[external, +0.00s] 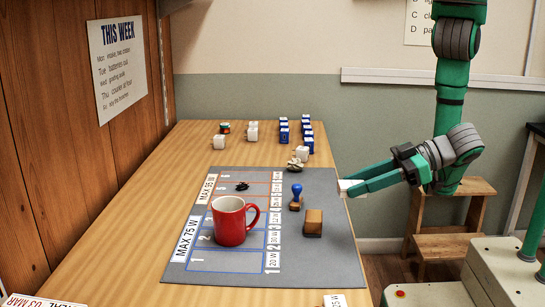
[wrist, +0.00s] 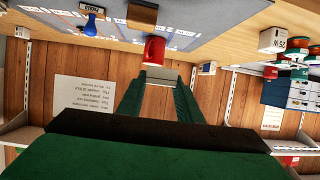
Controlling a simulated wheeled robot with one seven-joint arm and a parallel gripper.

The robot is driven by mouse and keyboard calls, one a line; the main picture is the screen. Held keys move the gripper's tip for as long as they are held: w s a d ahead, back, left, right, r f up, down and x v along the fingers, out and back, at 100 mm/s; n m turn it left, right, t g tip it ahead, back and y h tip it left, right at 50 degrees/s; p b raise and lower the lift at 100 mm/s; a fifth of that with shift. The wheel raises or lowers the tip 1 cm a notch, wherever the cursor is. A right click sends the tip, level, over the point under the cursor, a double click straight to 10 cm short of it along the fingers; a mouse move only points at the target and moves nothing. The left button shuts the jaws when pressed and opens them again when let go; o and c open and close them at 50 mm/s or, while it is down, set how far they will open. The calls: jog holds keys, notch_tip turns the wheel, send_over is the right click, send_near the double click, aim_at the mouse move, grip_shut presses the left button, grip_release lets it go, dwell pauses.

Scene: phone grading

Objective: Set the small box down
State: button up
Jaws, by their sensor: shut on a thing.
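My gripper (external: 350,188) is at the right edge of the grey mat (external: 335,250), raised and pointing left. It is shut on a small white box (external: 348,184), which is mostly hidden by the fingers in the external view. In the wrist view, the gripper (wrist: 160,75) shows a pale piece between its fingertips. The mat has blue and orange outlined, numbered zones and "MAX 75 W" and "MAX 35 W" labels. I cannot tell the held box's exact height above the table.
On the mat are a red mug (external: 229,224), a brown block (external: 313,222), a blue-handled stamp (external: 296,197) and a small dark item (external: 242,186). Several white and blue boxes (external: 284,133) stand at the back. A wooden step stool (external: 445,242) is beside the table.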

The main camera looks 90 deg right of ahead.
jog(key=s+d, duration=0.3)
send_over(320, 251)
jog(key=shift+m, duration=0.3)
jog(key=f, duration=0.5)
jog(key=s+f, duration=0.1)
jog(key=f, duration=0.2)
jog(key=shift+d+f, duration=0.25)
jog(key=shift+d, duration=0.05)
jog(key=shift+w+a+f, duration=0.35)
jog(key=shift+w+f, duration=0.1)
jog(key=shift+f, duration=1.7)
jog(key=shift+f, duration=0.1)
jog(key=o, duration=1)
